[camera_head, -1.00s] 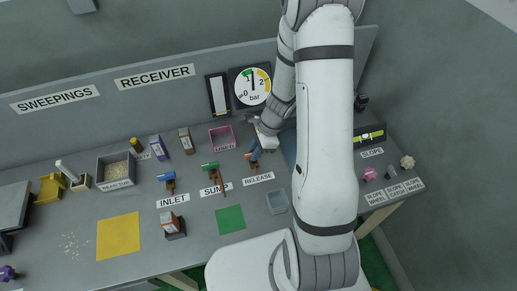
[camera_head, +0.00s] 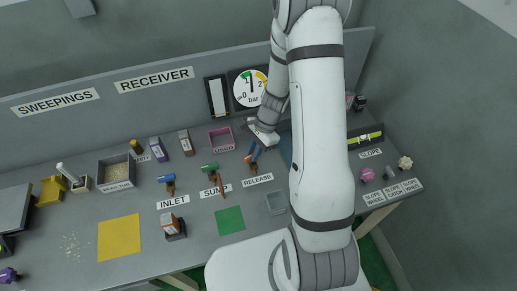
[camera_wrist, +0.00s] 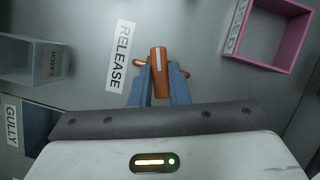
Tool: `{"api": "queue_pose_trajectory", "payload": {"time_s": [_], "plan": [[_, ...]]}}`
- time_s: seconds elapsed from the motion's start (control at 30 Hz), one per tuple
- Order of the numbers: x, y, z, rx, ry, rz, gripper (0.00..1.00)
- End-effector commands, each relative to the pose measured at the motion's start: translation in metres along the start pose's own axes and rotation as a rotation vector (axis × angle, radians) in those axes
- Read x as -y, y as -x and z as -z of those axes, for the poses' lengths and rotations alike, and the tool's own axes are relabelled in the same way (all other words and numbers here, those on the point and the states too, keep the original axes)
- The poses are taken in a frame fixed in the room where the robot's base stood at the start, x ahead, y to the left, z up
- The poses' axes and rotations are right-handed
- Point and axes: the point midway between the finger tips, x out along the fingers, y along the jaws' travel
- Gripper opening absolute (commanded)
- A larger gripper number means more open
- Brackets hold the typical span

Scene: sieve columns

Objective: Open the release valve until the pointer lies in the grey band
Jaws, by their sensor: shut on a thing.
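The release valve has an orange handle (camera_wrist: 159,75), seen in the wrist view beside the RELEASE label. My gripper (camera_wrist: 161,88) has one blue finger on each side of the handle and is shut on it. In the head view the valve (camera_head: 248,160) is mostly hidden by my gripper (camera_head: 253,152), above the RELEASE label. The round bar gauge (camera_head: 249,88) is on the back panel, with green and yellow arcs. Its dark pointer stands roughly upright near the 1. The grey band is too small to make out.
The green-handled SUMP valve (camera_head: 210,168) and blue-handled INLET valve (camera_head: 168,180) stand to the left. A pink USED bin (camera_head: 222,139) is behind. A grey CATCH tray (camera_head: 275,203) and green mat (camera_head: 230,220) lie in front.

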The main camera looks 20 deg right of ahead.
Motion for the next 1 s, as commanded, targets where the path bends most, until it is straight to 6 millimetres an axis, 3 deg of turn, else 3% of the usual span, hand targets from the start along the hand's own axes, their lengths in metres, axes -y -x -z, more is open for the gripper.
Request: {"api": "queue_pose_trajectory", "payload": {"time_s": [1.0], "plan": [[0.0044,-0.0022,-0.0052,0.006,0.875,-0.366,0.0]]}}
